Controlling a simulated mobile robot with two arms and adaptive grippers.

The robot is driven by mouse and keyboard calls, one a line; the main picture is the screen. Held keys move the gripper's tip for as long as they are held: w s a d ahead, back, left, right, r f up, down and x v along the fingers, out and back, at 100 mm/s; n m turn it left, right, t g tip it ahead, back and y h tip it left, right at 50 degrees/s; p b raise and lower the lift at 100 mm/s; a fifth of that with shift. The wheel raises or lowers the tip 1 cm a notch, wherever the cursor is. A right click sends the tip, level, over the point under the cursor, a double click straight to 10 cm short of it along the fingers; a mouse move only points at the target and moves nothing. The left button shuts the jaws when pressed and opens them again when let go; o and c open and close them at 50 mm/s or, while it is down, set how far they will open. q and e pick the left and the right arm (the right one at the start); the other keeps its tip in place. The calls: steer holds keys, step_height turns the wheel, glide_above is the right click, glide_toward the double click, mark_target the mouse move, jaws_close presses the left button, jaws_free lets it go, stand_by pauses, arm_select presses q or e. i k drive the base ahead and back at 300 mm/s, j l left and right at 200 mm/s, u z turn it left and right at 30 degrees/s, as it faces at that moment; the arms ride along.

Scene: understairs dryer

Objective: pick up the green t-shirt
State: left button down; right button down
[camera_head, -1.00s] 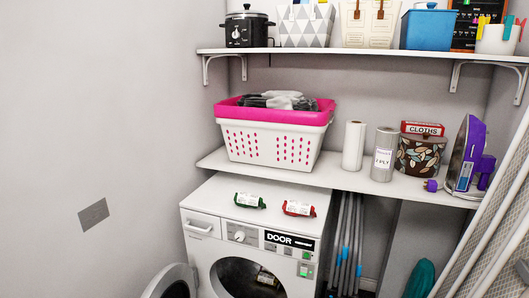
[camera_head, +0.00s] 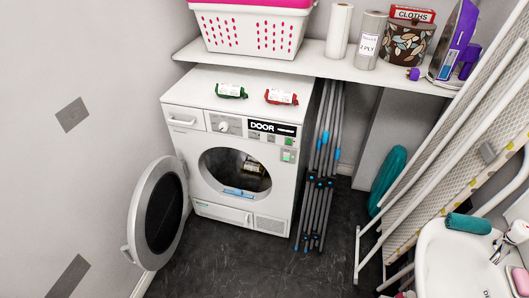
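No item is plainly recognisable as a green t-shirt. A small green bundle with a white band (camera_head: 231,90) lies on top of the white front-loading machine (camera_head: 185,88), towards the left. A similar red bundle with a white band (camera_head: 281,97) lies to its right. A teal rounded item (camera_head: 389,178) stands on the floor side near the ironing board, and a teal roll (camera_head: 468,223) rests on the basin rim. Something small and pale (camera_head: 250,167) is inside the dark drum; I cannot tell what it is. Neither of my grippers is in view.
The machine's round door (camera_head: 161,213) hangs wide open to the left. A folded grey airer (camera_head: 322,165) stands right of the machine. An ironing board (camera_head: 455,150) leans at right above a white basin (camera_head: 440,262). A shelf (camera_head: 310,63) overhangs the machine's back. Dark floor in front is clear.

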mark_target(231, 90)
steer(key=i+u, duration=0.1)
steer(key=u, duration=0.3)
steer(key=i+l+u, duration=0.1)
steer(key=u, duration=0.3)
steer(key=i+l+u, duration=0.1)
steer(key=u, duration=0.35)
steer(key=k+l, duration=0.05)
steer(key=l, duration=0.05)
